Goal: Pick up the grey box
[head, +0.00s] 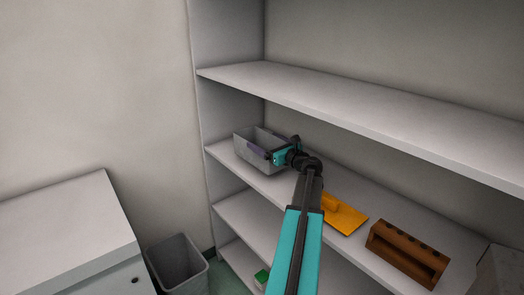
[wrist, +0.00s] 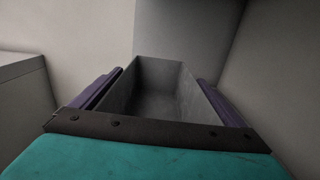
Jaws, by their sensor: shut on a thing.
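The grey box (head: 246,145) is an open-topped, empty bin at the left end of a white shelf in the head view. My gripper (head: 265,152) reaches it from the right. In the wrist view the grey box (wrist: 158,88) lies between the two purple fingers of my gripper (wrist: 160,95), one along each outer side. The gripper is shut on the box. The box looks level. I cannot tell whether its base touches the shelf. The far finger is partly hidden behind the box in the head view.
On the same shelf (head: 390,275) are an orange tool (head: 345,216) and a brown wooden block with holes (head: 408,252). Another shelf (head: 340,92) runs above. A grey bin (head: 180,265) and a white cabinet (head: 65,225) stand at lower left. A green item (head: 262,277) sits low down.

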